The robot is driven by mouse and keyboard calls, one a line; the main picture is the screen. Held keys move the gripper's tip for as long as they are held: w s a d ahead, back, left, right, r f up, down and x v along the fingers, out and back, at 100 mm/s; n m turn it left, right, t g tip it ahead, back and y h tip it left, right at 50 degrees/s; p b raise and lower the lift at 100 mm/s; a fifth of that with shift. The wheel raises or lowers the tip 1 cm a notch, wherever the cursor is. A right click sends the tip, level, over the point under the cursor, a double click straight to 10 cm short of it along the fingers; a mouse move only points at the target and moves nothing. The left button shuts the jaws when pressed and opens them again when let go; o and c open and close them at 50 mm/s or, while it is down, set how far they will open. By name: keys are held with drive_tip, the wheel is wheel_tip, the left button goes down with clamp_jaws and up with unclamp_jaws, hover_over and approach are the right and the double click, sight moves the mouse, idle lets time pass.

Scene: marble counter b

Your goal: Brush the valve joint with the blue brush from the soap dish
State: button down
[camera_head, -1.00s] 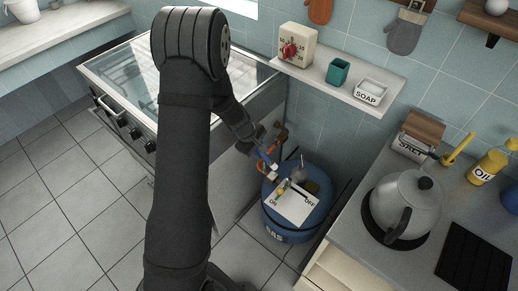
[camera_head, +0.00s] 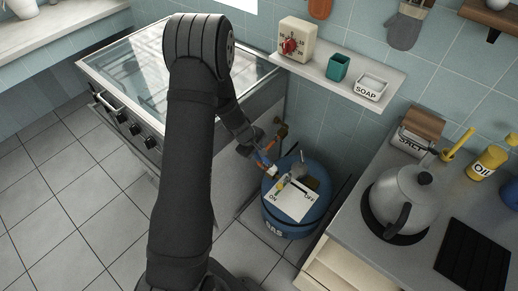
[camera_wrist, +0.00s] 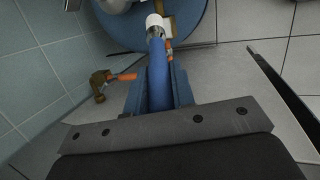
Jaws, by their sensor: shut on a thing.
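My gripper (camera_head: 259,158) is shut on the blue brush (camera_wrist: 158,75), above the blue gas cylinder (camera_head: 277,218). In the wrist view the blue handle runs forward between the fingers, and its white bristle end (camera_wrist: 155,22) points at the cylinder top. The bristle end is at or very near the brass valve joint (camera_wrist: 167,25); I cannot tell if they touch. In the head view the valve area is small and partly covered by the brush. The soap dish (camera_head: 371,87), marked SOAP, stands on the wall shelf and looks empty.
A white ON/OFF card (camera_head: 293,203) lies on the cylinder. Orange-and-brass fittings (camera_wrist: 110,82) are beside it. The stove (camera_head: 150,90) is left of the cylinder; a counter with a kettle (camera_head: 402,203) is right. A teal cup (camera_head: 337,67) and timer (camera_head: 297,39) share the shelf.

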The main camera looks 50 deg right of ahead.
drive_tip(key=shift+f, duration=0.85)
drive_tip(key=shift+d+f, duration=0.45)
drive_tip(key=shift+f, duration=0.25)
drive_tip(key=shift+d, duration=1.5)
drive_tip(key=shift+a+r, duration=0.15)
drive_tip(key=shift+a, duration=1.85)
drive_tip(key=shift+r, duration=3.95)
